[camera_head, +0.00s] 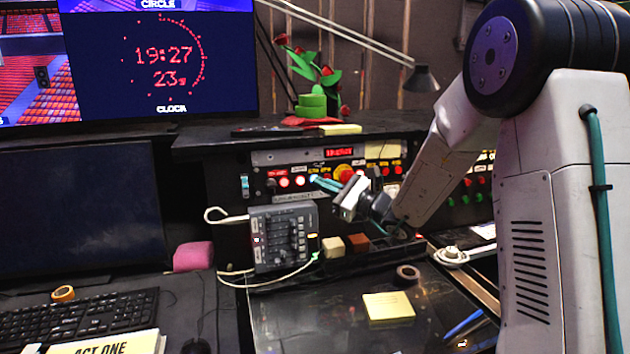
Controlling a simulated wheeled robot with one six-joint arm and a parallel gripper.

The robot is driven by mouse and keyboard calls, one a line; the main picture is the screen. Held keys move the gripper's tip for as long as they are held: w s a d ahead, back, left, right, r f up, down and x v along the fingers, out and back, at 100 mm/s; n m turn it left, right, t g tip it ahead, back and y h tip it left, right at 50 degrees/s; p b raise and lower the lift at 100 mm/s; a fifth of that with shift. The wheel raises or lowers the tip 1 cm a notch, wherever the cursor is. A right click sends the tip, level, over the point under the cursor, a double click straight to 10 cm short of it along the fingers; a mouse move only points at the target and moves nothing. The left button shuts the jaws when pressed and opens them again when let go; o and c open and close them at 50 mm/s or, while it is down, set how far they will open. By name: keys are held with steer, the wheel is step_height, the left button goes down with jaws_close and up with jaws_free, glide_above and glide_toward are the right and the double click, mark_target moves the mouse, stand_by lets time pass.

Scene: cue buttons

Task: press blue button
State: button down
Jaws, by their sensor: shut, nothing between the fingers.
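My gripper (315,181) is shut and empty, its teal fingers reaching left in front of the black control panel (262,160). The fingertips are close to the row of lit buttons; I cannot tell whether they touch it. I cannot make out a clear blue button. A small light-blue piece (244,186) shows at the panel's left end, left of the fingertips. The fingers and wrist cover part of the row. Two lit red buttons (291,182) are just left of the fingertips. A red knob with yellow (344,172) is behind the gripper.
A grey switch box (283,238) with a cable stands below the panel. Green buttons (466,198) are to the right. A yellow note (388,307) and a tape roll (408,273) lie on the desk. A lamp (422,79) stands behind.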

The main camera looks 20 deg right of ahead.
stand_by(0.4)
steer(key=shift+w, duration=0.4)
steer(key=shift+w+f, duration=0.1)
steer(key=shift+w, duration=0.3)
stand_by(0.5)
steer(key=shift+s, duration=0.85)
steer(key=s, duration=0.3)
steer(key=s+r, duration=0.1)
steer(key=s, duration=0.1)
stand_by(0.4)
stand_by(0.4)
